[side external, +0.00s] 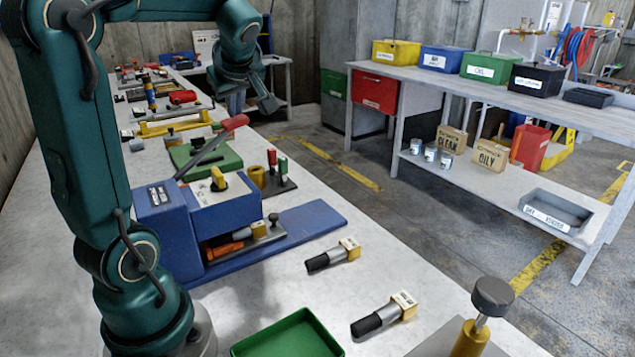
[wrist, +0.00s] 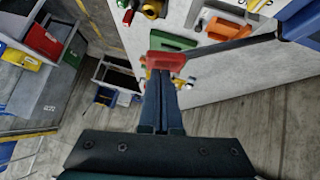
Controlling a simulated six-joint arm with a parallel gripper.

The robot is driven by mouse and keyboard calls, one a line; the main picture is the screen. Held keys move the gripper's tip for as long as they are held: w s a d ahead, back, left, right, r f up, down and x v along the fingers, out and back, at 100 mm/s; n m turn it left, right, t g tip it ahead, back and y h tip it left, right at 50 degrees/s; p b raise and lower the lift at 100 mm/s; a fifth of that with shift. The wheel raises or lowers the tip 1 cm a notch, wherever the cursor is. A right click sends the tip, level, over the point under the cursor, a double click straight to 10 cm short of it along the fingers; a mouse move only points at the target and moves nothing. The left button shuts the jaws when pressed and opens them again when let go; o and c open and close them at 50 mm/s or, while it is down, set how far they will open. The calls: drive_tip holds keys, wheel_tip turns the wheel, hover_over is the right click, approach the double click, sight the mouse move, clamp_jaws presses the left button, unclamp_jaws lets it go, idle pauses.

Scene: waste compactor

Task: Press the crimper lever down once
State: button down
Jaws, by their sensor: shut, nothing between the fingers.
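The crimper (side external: 160,225) is a blue block on a blue base plate on the near bench. Its lever (side external: 205,153) is a dark bar rising to the right, with a red handle (side external: 236,122) at its raised end. The red handle (wrist: 166,61) shows just beyond the fingertips there, and the lever bar (wrist: 235,50) runs right to the blue crimper (wrist: 300,22). I cannot tell whether they touch.
Two black-handled tools (side external: 333,255) and a green tray (side external: 288,337) lie in front. A shelf table (side external: 450,75) with colored bins stands across the aisle.

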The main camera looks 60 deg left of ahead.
drive_tip(key=shift+w+f, duration=0.3)
drive_tip(key=shift+f, duration=0.05)
drive_tip(key=w+f+m+g, duration=0.1)
drive_tip(key=w+f+g, duration=0.1)
drive_tip(key=f, duration=0.5)
drive_tip(key=w+f+m+g, duration=0.2)
drive_tip(key=f+g, duration=0.1)
drive_tip(key=f, duration=0.4)
drive_tip(key=shift+w+g, duration=0.3)
drive_tip(key=shift+v, duration=2.85)
drive_tip(key=shift+w+a+r, duration=0.15)
